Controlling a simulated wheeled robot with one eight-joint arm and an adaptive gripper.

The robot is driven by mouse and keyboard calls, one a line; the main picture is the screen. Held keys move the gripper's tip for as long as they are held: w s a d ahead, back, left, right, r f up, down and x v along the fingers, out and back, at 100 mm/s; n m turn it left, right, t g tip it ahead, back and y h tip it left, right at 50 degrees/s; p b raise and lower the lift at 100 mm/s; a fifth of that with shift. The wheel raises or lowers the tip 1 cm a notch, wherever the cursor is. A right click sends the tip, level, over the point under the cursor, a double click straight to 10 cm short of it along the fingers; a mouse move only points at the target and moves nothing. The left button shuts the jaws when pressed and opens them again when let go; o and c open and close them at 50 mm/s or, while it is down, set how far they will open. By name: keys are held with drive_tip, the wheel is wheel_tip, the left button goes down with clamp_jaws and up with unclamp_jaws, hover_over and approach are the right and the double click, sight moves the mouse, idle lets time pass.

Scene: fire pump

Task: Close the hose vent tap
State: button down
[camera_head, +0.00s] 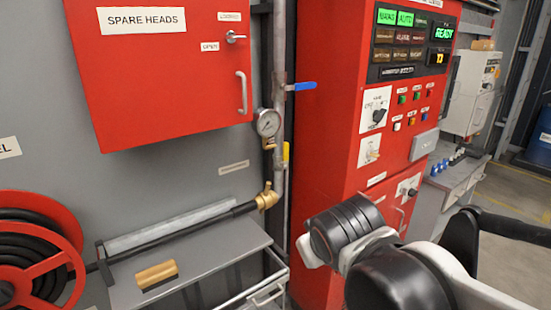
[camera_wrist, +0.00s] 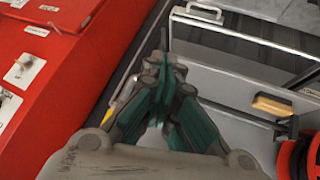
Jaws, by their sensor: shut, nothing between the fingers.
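A vertical grey pipe (camera_head: 279,60) carries a blue lever (camera_head: 300,87), which points sideways to the right, across the pipe. Lower down, a small yellow lever (camera_head: 286,154) stands upright along the pipe, below a round gauge (camera_head: 268,123). No readable label tells which lever is the hose vent tap. My gripper (camera_wrist: 165,68) is shut and empty in the wrist view, its teal-sided fingers together above the grey shelf area. A yellow piece (camera_wrist: 107,118), perhaps the yellow lever, shows to the left of the fingers, partly hidden by them.
A red control cabinet (camera_head: 335,120) stands right of the pipe. A red spare heads box (camera_head: 165,75) hangs to its left. A brass fitting (camera_head: 266,197) ends a black hose above the grey shelf (camera_head: 205,262). A wooden brush (camera_head: 157,274) and a red hose reel (camera_head: 30,235) are at left.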

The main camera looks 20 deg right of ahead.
drive_tip(key=w+a+r+n+t+h+b, duration=0.1)
drive_tip(key=w+n+t+h, duration=0.1)
drive_tip(key=w, duration=0.7)
drive_tip(key=w+a+r+n+t+h+b, duration=0.1)
drive_tip(key=w+n+t+h+b, duration=0.1)
drive_tip(key=w+n, duration=0.3)
drive_tip(key=w+a+r+n+t+h+b, duration=0.1)
drive_tip(key=w+n+t, duration=0.3)
drive_tip(key=w, duration=1)
drive_tip(key=shift+a+r+h+b, duration=0.3)
drive_tip(key=shift+a+r+h, duration=0.15)
drive_tip(key=shift+h, duration=0.25)
drive_tip(key=shift+w+d, duration=0.1)
